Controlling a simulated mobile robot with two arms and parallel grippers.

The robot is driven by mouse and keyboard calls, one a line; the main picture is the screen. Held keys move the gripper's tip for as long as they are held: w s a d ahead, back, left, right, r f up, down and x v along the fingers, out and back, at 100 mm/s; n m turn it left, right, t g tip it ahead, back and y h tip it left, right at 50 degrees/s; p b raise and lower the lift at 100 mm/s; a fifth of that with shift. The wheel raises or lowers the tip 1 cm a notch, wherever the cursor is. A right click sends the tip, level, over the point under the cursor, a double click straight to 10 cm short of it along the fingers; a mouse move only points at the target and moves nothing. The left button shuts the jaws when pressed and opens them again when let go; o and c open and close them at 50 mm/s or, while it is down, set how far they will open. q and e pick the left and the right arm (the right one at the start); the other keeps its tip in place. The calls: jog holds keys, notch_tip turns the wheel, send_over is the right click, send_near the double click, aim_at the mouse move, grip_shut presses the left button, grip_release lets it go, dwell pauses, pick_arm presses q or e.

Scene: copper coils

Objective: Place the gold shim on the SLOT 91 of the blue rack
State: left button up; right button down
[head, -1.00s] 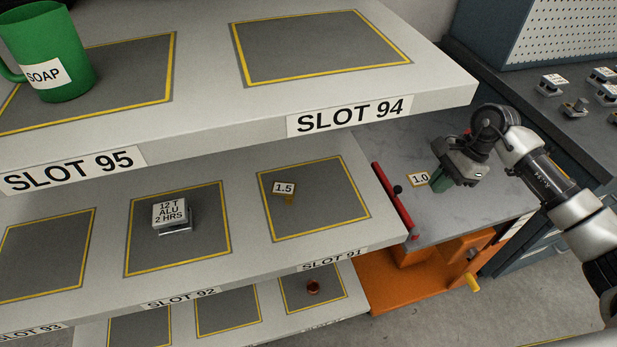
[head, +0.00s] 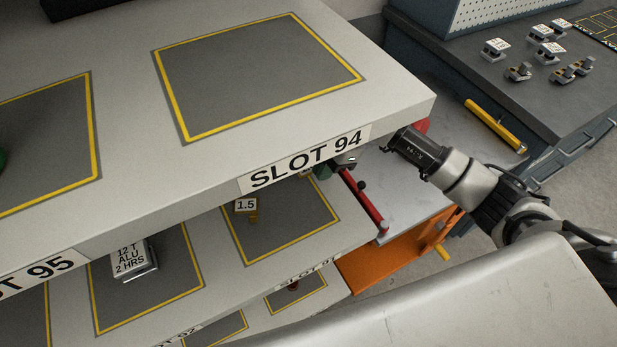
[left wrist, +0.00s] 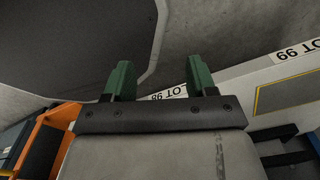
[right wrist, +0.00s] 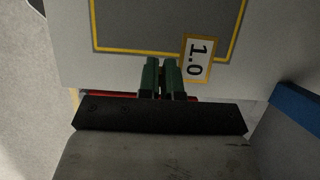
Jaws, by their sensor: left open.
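A tag reading 1.0 with a gold edge (right wrist: 197,58) shows at the fingertips of my right gripper (right wrist: 162,64), which appears shut on the gold shim; the shim's body is mostly hidden by the fingers. In the head view the right fingers (head: 322,172) are at the right end of the middle shelf, partly hidden by the upper shelf. A small gold piece with a 1.5 tag (head: 246,205) stands on the yellow-framed SLOT 91 pad (head: 290,222). The rack (head: 410,95) looks light grey. My left gripper (left wrist: 160,72) is open and empty.
The upper SLOT 94 shelf overhangs the middle shelf. A block tagged 12 T ALU 2 HRS (head: 133,258) stands left of the SLOT 91 pad. A red bar (head: 363,200) lies beside the shelf end, above an orange frame (head: 385,264). A dark workbench (head: 450,50) holds several tagged pieces.

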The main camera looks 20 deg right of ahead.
aim_at(304, 196)
jog(key=a, duration=0.3)
jog(key=shift+s+a, duration=0.2)
jog(key=shift+s, duration=0.2)
notch_tip(304, 196, down, 3)
jog(key=shift+f+p, duration=0.15)
jog(key=shift+p, duration=0.55)
pick_arm(q)
jog(key=shift+w+r, duration=0.3)
jog(key=shift+r, duration=0.2)
jog(key=shift+w+r, duration=0.25)
jog(key=shift+r, duration=0.2)
pick_arm(e)
jog(key=shift+f, duration=0.1)
jog(key=shift+f, duration=0.15)
jog(key=c, duration=1.3)
grip_release()
pick_arm(q)
jog(key=shift+f, duration=0.1)
